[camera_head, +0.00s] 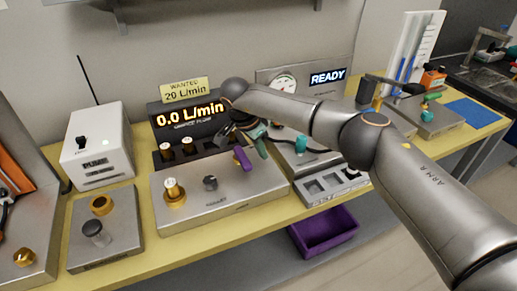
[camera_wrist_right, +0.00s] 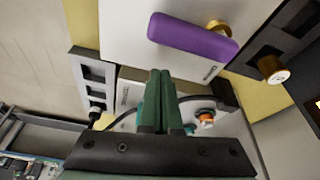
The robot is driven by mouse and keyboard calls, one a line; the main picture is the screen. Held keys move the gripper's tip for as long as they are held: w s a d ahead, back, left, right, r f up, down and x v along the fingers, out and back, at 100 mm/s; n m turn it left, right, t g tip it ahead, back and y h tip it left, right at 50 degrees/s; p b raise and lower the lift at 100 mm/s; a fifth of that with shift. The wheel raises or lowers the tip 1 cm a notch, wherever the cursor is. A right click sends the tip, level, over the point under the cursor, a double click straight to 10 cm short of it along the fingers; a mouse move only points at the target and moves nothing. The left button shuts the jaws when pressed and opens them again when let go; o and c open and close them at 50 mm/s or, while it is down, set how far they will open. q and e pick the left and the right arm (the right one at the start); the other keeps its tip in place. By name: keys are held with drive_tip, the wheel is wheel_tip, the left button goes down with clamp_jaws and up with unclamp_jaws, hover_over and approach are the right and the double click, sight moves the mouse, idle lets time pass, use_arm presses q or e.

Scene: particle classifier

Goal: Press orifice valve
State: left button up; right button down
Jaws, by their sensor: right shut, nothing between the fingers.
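A purple lever handle (camera_head: 242,158) sits on a brass stem on top of the long grey metal box (camera_head: 226,199). It also shows in the right wrist view (camera_wrist_right: 190,38), at the top. I cannot read a label that names it as the orifice valve. My right gripper (camera_head: 262,150) is shut and empty, with green fingers pointing down. In the head view it is just to the right of the purple handle. In the wrist view the shut fingertips (camera_wrist_right: 160,75) are below the handle with a visible gap. My left gripper is in neither view.
A black display (camera_head: 190,114) reads 0.0 L/min under a yellow "WANTED 20 L/min" card (camera_head: 185,91). A "READY" screen (camera_head: 328,77) stands behind. The white pump box (camera_head: 98,143) is at left. A slotted tray (camera_head: 330,186) lies right of the gripper; a purple bin (camera_head: 324,231) is below.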

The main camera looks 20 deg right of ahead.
drive_tip(key=shift+d, duration=0.5)
drive_tip(key=shift+w+a+r, duration=0.1)
drive_tip(key=shift+r, duration=0.45)
drive_tip(key=shift+w+a+r, duration=0.1)
drive_tip(key=shift+r, duration=0.4)
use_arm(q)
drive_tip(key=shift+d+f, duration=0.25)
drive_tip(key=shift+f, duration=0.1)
use_arm(e)
drive_tip(key=v, duration=0.8)
drive_tip(key=shift+a, duration=0.25)
drive_tip(key=shift+w+f, duration=0.1)
drive_tip(key=shift+f, duration=0.05)
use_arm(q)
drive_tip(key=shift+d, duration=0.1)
